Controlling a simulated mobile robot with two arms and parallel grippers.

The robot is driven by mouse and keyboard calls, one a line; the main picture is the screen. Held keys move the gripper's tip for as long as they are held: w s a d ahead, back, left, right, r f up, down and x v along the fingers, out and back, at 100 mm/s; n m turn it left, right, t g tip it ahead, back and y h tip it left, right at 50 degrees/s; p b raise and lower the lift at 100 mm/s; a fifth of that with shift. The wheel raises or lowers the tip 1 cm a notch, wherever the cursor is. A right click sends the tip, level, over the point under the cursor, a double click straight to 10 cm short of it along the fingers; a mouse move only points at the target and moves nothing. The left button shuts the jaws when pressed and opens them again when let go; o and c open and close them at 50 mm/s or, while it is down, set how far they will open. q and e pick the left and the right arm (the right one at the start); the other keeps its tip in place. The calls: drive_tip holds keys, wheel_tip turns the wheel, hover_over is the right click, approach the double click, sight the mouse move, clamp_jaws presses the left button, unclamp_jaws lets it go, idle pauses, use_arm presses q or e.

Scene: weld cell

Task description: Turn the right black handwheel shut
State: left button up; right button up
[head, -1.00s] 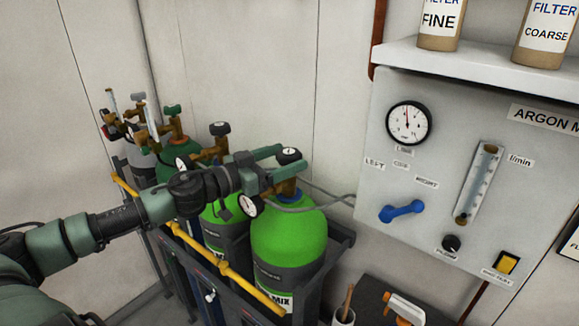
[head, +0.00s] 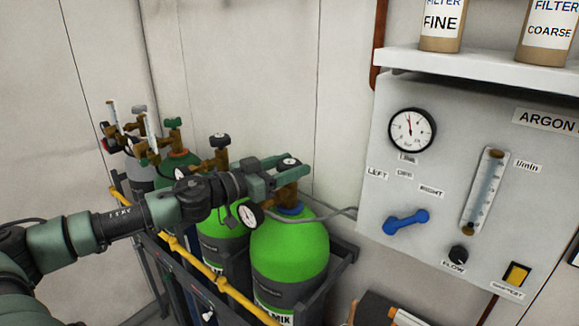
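The right black handwheel (head: 291,161) sits on top of the front green cylinder (head: 288,250), above its brass valve. My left gripper (head: 290,167) reaches in from the left with one finger on each side of this handwheel. The fingers appear shut on it and cover most of its rim; a pale mark on its top shows between them. The other black handwheel (head: 220,139) stands on the green cylinder behind, to the left, and nothing touches it. My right gripper is not in view.
A yellow rail (head: 232,293) runs along the front of the cylinder rack. More cylinders with valves (head: 174,124) stand at the back left. On the right is a grey panel with a gauge (head: 412,130), blue lever (head: 406,222) and flow tube (head: 484,192), beneath a shelf (head: 470,64).

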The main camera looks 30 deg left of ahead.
use_arm(q)
drive_tip(key=shift+c, duration=1.1)
